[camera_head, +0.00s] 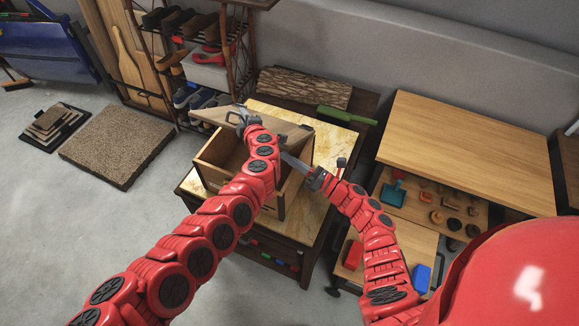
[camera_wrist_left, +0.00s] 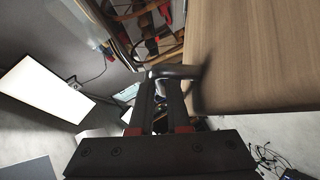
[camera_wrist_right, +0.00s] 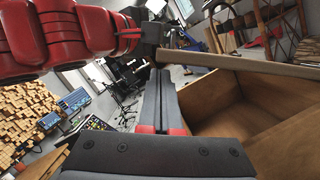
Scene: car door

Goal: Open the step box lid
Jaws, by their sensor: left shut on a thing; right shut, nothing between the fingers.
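The wooden step box (camera_head: 283,205) stands on a marble-topped table, its hollow inside (camera_wrist_right: 245,105) visible in the right wrist view. Its lid (camera_head: 268,124) is up off the near rim and tilted; in the left wrist view it is a broad wooden panel (camera_wrist_left: 250,50). My left gripper (camera_head: 242,112) is shut on the lid's metal handle (camera_wrist_left: 178,72). My right gripper (camera_head: 286,157) is shut and empty, over the right part of the box below the lid; its closed fingers (camera_wrist_right: 160,85) show beside the box opening. My left arm hides part of the box.
Bare marble tabletop (camera_head: 338,137) lies right of the box. A green-handled brush (camera_head: 346,115) and a bark-covered board (camera_head: 303,87) lie behind. A shoe rack (camera_head: 205,60) stands at the back left. A wooden workbench (camera_head: 470,140) stands right.

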